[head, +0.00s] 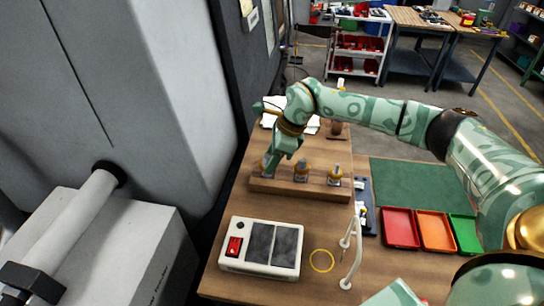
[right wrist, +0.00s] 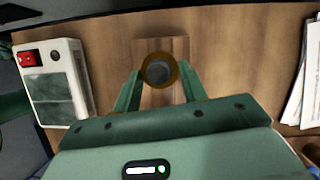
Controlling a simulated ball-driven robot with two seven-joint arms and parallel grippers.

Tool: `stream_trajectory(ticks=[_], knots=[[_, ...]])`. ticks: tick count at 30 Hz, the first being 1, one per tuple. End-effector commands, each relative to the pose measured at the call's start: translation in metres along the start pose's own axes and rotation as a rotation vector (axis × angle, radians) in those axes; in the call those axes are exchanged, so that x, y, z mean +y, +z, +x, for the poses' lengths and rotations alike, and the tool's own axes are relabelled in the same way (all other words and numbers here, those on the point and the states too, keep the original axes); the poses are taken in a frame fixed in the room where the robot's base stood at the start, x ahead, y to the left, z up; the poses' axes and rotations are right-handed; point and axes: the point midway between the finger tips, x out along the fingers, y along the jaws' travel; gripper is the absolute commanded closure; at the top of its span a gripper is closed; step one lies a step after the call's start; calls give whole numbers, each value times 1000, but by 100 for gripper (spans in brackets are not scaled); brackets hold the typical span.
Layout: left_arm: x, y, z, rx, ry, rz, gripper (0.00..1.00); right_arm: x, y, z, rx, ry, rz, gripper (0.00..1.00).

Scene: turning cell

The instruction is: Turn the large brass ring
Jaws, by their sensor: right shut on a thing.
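My right gripper (head: 270,160) reaches down to the left end of a wooden block (head: 315,190) on the bench. In the right wrist view its fingers (right wrist: 160,82) are shut on a brass ring (right wrist: 158,56) with a dark grey round centre, one finger at each side. The ring appears to be at the block, and the wrist view cannot show whether it is clear of it. Two more grey-and-brass pieces stand upright on the block, one in the middle (head: 301,171) and one at the right (head: 334,176). My left gripper is not identifiable.
A white box with a red switch (head: 236,246) stands in front of the block. Red, orange and green trays (head: 400,228) and a green mat (head: 410,185) lie farther right.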

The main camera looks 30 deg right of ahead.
Motion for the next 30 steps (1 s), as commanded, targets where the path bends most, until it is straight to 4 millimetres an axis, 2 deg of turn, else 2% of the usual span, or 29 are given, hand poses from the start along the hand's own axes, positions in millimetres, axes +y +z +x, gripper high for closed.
stream_trajectory(ticks=[8,30], knots=[[0,0,-1,0,0,0,46,1,0,-1,-2,-41,91,80],[0,2,9,-2,0,-1,46,6,3,0,-5,-239,566,80]])
